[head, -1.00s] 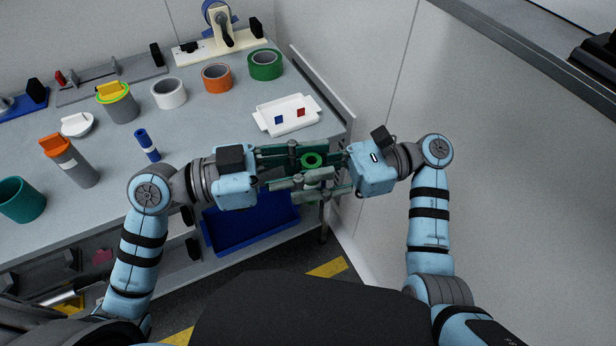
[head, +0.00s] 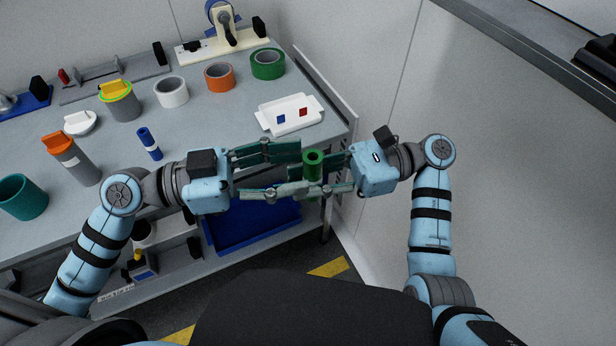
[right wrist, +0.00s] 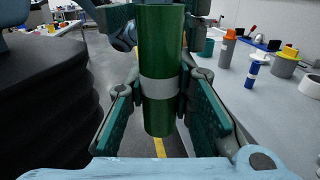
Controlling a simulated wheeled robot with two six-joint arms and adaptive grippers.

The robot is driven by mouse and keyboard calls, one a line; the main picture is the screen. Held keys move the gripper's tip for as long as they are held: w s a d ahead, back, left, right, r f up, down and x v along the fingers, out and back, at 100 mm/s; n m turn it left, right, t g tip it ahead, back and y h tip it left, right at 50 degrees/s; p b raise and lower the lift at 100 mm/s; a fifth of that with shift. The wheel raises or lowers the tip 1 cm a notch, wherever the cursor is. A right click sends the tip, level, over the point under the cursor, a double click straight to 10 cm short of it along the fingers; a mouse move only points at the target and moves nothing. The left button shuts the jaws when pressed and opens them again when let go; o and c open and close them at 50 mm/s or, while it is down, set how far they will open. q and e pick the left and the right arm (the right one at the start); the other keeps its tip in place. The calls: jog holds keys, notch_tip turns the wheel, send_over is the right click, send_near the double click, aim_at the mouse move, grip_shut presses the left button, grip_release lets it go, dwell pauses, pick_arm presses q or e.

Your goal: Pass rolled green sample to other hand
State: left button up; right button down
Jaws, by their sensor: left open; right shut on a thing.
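The rolled green sample (head: 312,165) is an upright green tube with a hollow top, held in front of the bench. In the right wrist view the sample (right wrist: 161,70) shows a pale grey band around its middle. My right gripper (head: 318,173) is shut on it, with its fingers on both sides of the tube. My left gripper (head: 298,170) is open, its fingers pointing right towards the sample. Its fingertips are close to the tube; I cannot tell whether they touch it.
The grey bench (head: 215,130) carries a white tray (head: 289,115), a green tape roll (head: 267,64), an orange roll (head: 219,77), a white roll (head: 171,91) and several containers. A blue bin (head: 250,228) sits below. A pale wall (head: 520,190) stands right of my right arm.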

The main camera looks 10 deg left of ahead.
pick_arm(q)
jog(key=w+a+f+n+t+y, duration=0.3)
jog(key=w+a+f+n, duration=0.15)
jog(key=f, duration=0.35)
jog(key=w+a+f+n+t+y, duration=0.25)
jog(key=a+f, duration=0.35)
jog(key=f, duration=0.3)
jog(key=s+a+f+n+g+y, duration=0.1)
jog(key=a+f+n+y, duration=0.15)
jog(key=f, duration=0.75)
jog(key=s+a+f+n+g+y, duration=0.1)
jog(key=a+f+n+y, duration=0.15)
jog(key=f, duration=0.65)
jog(key=s+a+f+n+g+y, duration=0.15)
jog(key=s+f+g+y, duration=0.25)
jog(key=s+f, duration=1.05)
jog(key=s+f+g+y, duration=0.1)
jog(key=s+f+g, duration=0.1)
jog(key=s+f, duration=0.3)
jog(key=s+f+g+y, duration=0.2)
jog(key=s+f, duration=0.4)
jog(key=s, duration=0.7)
jog(key=shift+s+a+g, duration=0.2)
jog(key=shift+s+g, duration=0.15)
jog(key=shift+s, duration=0.05)
